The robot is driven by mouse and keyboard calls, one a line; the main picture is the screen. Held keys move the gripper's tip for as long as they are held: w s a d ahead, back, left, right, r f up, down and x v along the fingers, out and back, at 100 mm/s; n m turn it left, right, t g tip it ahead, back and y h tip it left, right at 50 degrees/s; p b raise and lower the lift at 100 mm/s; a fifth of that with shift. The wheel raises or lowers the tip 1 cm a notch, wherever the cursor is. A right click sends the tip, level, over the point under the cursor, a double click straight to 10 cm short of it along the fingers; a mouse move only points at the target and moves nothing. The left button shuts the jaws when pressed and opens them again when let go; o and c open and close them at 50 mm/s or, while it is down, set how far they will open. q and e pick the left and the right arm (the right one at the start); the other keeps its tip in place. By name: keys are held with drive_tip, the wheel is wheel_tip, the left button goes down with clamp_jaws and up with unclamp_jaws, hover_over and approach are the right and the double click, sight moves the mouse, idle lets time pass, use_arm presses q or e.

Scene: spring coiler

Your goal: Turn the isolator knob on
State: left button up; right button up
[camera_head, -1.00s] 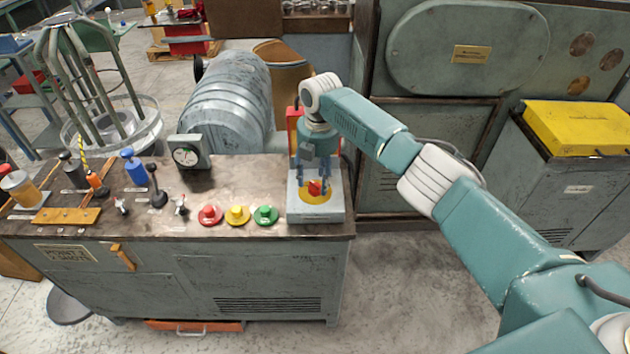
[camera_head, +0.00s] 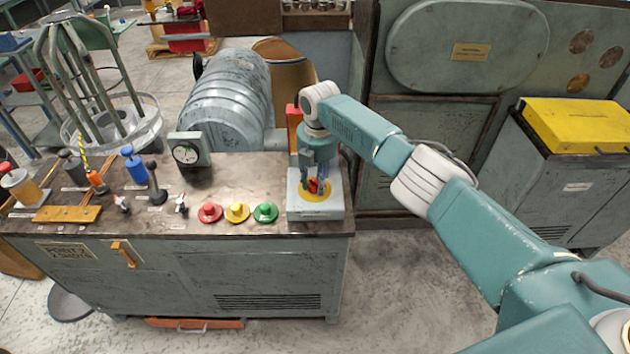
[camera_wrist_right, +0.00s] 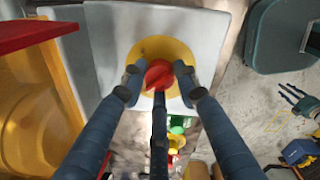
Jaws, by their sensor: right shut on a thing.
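The isolator knob (camera_head: 316,186) is red and sits on a yellow round plate (camera_head: 327,195) on top of a grey box at the right end of the bench. The knob also shows in the right wrist view (camera_wrist_right: 158,76), on the yellow plate (camera_wrist_right: 150,48). My right gripper (camera_head: 315,184) points down at it from above. In the right wrist view its fingers (camera_wrist_right: 158,80) are shut on the knob, one on each side and one in front.
Red (camera_head: 210,213), yellow (camera_head: 237,212) and green (camera_head: 265,212) buttons stand left of the box. A gauge (camera_head: 187,151) stands at the bench's back. Levers and small handles fill the left part of the bench. A red upright part (camera_head: 293,118) is behind the box.

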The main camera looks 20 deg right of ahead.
drive_tip(key=shift+m, duration=0.3)
drive_tip(key=m+p, duration=0.1)
drive_tip(key=m, duration=0.2)
drive_tip(key=shift+a+r+m+p, duration=0.1)
drive_tip(key=shift+a+m+p, duration=0.05)
drive_tip(key=shift+m+p, duration=0.15)
drive_tip(key=m, duration=0.2)
drive_tip(key=shift+m+p, duration=0.3)
drive_tip(key=shift+m, duration=0.1)
drive_tip(key=m, duration=0.2)
drive_tip(key=shift+m+h, duration=0.3)
drive_tip(key=shift+m, duration=0.1)
drive_tip(key=m, duration=0.3)
drive_tip(key=shift+w+m+b, duration=0.15)
drive_tip(key=shift+m+b, duration=0.45)
drive_tip(key=shift+m, duration=1.9)
drive_tip(key=shift+r+g, duration=0.1)
drive_tip(key=shift+g, duration=0.2)
drive_tip(key=o, duration=1.2)
drive_tip(key=shift+c, duration=0.2)
